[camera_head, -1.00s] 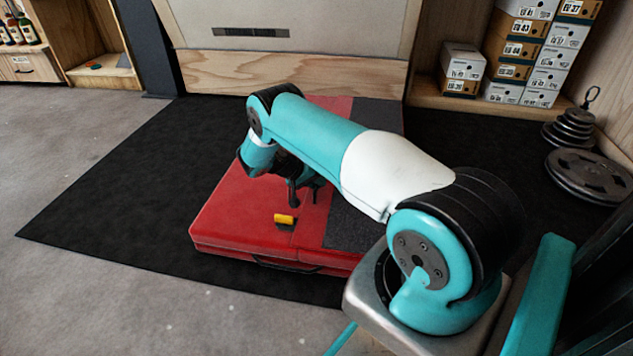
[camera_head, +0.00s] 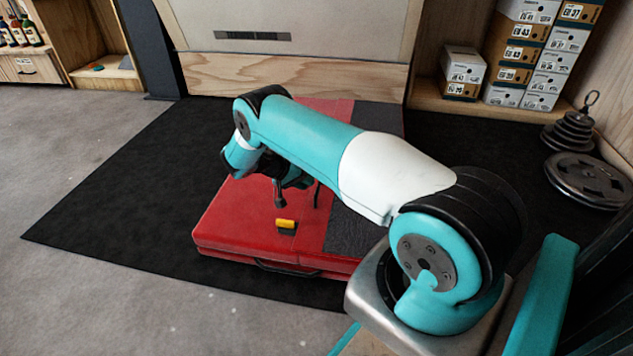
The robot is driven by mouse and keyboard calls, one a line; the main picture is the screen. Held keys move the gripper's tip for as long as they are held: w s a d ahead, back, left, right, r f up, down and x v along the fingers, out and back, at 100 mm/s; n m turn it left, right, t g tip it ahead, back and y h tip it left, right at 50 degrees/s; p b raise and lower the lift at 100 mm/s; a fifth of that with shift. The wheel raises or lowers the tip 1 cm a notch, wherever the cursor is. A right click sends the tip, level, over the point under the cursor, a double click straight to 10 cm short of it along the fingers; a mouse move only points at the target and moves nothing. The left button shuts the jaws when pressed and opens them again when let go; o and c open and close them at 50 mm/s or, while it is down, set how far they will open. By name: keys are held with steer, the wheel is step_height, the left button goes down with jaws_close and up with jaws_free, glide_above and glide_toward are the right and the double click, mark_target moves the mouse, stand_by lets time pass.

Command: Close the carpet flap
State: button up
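A red crash pad (camera_head: 237,215) lies on the black mat, with a dark grey carpet strip (camera_head: 350,230) along its right side. The strip lies flat where I can see it; my arm hides its middle. A small yellow and black object (camera_head: 286,226) rests on the red surface near the front edge. My gripper (camera_head: 298,200) points down over the pad, just behind the yellow object. Its two dark fingers are spread apart with nothing visible between them. I cannot tell whether the fingertips touch the pad.
The black mat (camera_head: 130,180) has free room left of the pad. A wooden wall board (camera_head: 295,78) stands behind it. Stacked shoe boxes (camera_head: 520,55) are at the back right, with weight plates (camera_head: 588,180) on the right. A wooden shelf (camera_head: 105,75) is at the back left.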

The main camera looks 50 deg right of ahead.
steer(key=p+v, duration=0.3)
steer(key=v, duration=0.8)
steer(key=shift+r, duration=0.3)
steer(key=shift+w, duration=0.1)
